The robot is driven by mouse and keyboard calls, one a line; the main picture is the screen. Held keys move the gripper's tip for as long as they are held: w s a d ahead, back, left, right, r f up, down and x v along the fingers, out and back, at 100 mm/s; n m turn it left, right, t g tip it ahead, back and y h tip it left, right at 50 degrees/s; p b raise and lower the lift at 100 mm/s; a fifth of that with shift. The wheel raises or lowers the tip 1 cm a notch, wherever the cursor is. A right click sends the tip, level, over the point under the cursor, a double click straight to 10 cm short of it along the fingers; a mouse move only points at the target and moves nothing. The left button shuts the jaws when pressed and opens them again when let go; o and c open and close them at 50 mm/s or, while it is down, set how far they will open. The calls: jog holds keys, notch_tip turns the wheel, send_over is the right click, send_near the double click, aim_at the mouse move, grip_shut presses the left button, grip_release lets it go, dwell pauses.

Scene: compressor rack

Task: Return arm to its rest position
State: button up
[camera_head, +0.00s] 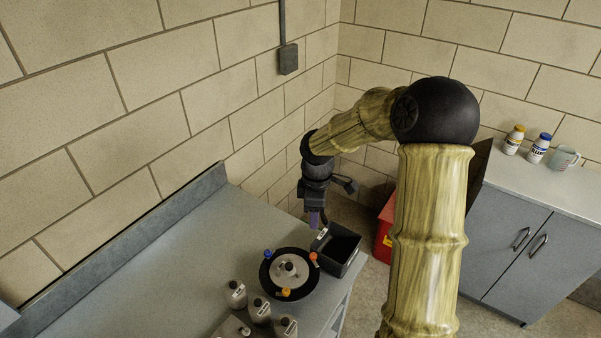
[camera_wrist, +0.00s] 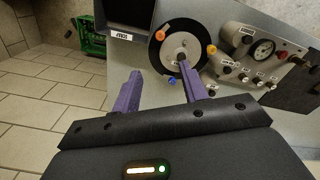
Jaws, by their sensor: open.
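My gripper (camera_head: 315,219) hangs from my bent arm over the far end of the grey bench (camera_head: 190,260), near a black bin. In the wrist view its two purple fingers (camera_wrist: 162,88) are spread apart with nothing between them, so it is open and empty. A round black fixture (camera_head: 289,274) with a metal centre and orange and blue knobs stands on the bench beside the bin. It also shows in the wrist view (camera_wrist: 163,58), beyond the fingers. My arm is raised and covers part of the room's corner.
The open black bin (camera_head: 338,250) stands at the bench's end. Several grey bottles (camera_head: 259,309) are in front of the fixture. A gauge panel (camera_wrist: 263,55) and a green crate (camera_wrist: 93,35) show in the wrist view. A red container (camera_head: 384,235) and grey cabinet (camera_head: 530,240) are to the right.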

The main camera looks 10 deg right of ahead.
jog(key=shift+s, duration=0.1)
jog(key=s+r+m+t+b, duration=0.1)
jog(key=s+r+m+t, duration=0.1)
jog(key=s+m, duration=1.2)
jog(key=s, duration=0.3)
jog(key=shift+d+r+t, duration=0.2)
jog(key=shift+r+t, duration=0.1)
jog(key=shift+r, duration=0.1)
jog(key=shift+s, duration=0.15)
